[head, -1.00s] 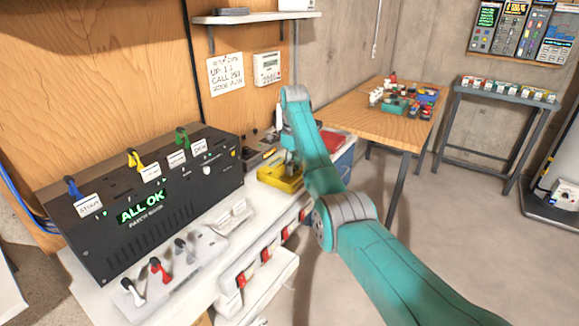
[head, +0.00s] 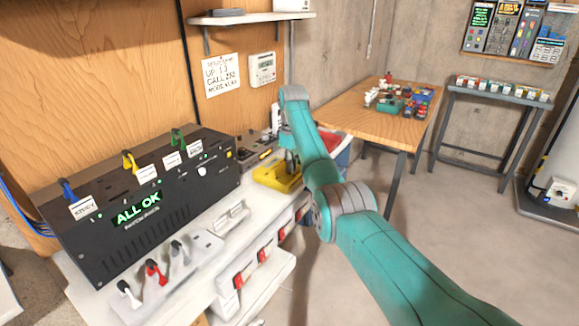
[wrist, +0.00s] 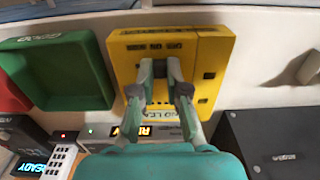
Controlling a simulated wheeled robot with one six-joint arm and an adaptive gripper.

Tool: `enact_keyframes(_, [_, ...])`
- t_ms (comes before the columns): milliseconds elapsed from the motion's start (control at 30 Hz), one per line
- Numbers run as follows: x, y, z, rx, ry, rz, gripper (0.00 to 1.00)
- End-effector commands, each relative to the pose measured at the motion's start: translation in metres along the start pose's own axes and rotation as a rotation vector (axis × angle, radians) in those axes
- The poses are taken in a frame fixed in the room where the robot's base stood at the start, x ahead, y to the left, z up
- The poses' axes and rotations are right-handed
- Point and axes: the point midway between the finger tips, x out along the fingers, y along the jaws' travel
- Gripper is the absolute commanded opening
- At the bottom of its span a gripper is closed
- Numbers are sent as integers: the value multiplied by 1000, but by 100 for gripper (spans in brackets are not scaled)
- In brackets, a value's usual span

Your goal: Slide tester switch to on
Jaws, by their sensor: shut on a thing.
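The yellow tester (wrist: 214,55) lies on the white bench, in the upper middle of the wrist view. It also shows in the head view (head: 275,179), partly behind my arm. My gripper (wrist: 159,72) reaches over the tester's face, its two fingers close together. It is shut on the tester switch, a small part near the middle of the face. The fingers hide most of the switch, so I cannot tell its position. In the head view my arm covers much of the gripper.
A green tray (wrist: 60,75) lies left of the tester in the wrist view. The black patch box (head: 150,200) reads ALL OK, with colored plugs on top. A white strip with several levers (head: 155,272) lies in front. A wooden table (head: 350,118) stands behind.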

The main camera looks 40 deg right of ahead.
Motion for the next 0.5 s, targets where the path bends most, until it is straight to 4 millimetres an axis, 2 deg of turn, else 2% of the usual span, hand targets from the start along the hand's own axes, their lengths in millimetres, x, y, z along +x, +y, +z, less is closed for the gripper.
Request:
enact_keyframes(333, [0,3,0,-1,1,0,0])
enact_keyframes(367, [0,3,0,-1,1,0,16])
enact_keyframes(400, [0,3,0,-1,1,0,26])
enact_keyframes(467, [0,3,0,-1,1,0,40])
enact_keyframes(500, [0,3,0,-1,1,0,40])
